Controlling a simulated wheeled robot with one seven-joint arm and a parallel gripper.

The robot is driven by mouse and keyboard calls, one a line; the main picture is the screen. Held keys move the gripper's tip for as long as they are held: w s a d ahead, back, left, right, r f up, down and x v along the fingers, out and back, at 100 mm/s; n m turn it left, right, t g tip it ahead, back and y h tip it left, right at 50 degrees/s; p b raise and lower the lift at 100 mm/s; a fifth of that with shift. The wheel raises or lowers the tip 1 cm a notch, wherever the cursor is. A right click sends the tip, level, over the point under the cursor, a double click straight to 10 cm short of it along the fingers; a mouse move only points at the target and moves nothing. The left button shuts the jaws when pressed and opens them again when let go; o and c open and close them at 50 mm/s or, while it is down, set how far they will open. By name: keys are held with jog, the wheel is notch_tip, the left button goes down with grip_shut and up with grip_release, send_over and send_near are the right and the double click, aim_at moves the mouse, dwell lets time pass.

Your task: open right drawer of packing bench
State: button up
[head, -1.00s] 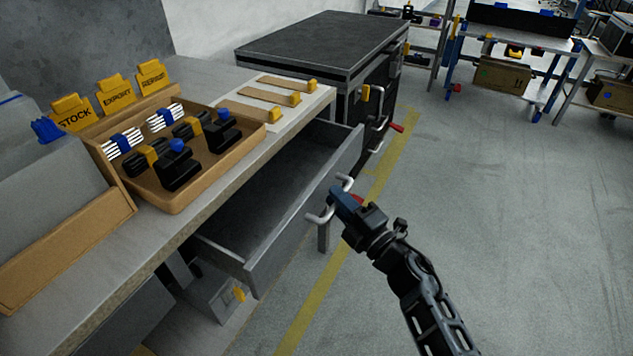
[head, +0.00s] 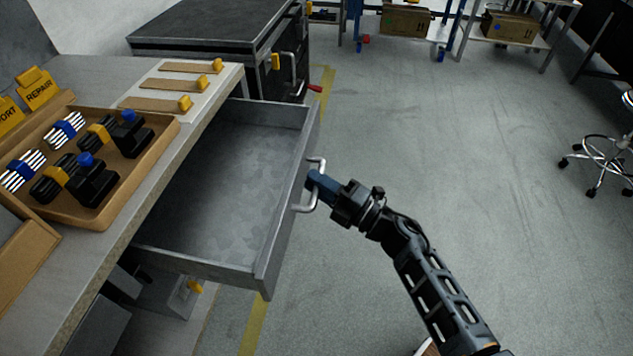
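The right drawer (head: 213,190) of the packing bench (head: 60,318) is pulled far out, and its grey inside looks empty. Its silver bar handle (head: 309,200) is on the drawer front, facing right. My gripper (head: 312,180) is at the handle, with its blue fingers around the bar's middle. The fingers look closed on the handle, though the fingertips are partly hidden against the drawer front.
On the bench stand a brown tray (head: 128,200) of black devices and a white board (head: 222,82) with tan strips. A dark cabinet (head: 215,28) stands behind the drawer. A wheeled stool (head: 600,150) is at the right. The floor between is clear.

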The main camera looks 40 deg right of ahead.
jog(key=o, duration=0.4)
jog(key=shift+c, duration=0.2)
jog(key=v, duration=0.7)
jog(key=shift+s+f, duration=0.15)
jog(key=shift+s, duration=0.25)
jog(key=s+a+r+m+g+h+p, duration=0.1)
jog(key=s+a+r+m, duration=0.3)
jog(key=s, duration=0.5)
jog(key=s+a+r+m+g+h+p, duration=0.2)
jog(key=s+a+r+m, duration=0.2)
jog(key=s+r+m, duration=0.5)
jog(key=s+a+r+m+g+h+p, duration=0.1)
jog(key=s+a+r+m, duration=0.3)
jog(key=s, duration=0.5)
notch_tip(320, 180, up, 2)
jog(key=m+p, duration=0.1)
jog(key=m, duration=0.1)
jog(key=shift+a+r+m+g, duration=0.25)
jog(key=shift+a+m+g, duration=0.05)
jog(key=shift+a+m, duration=0.1)
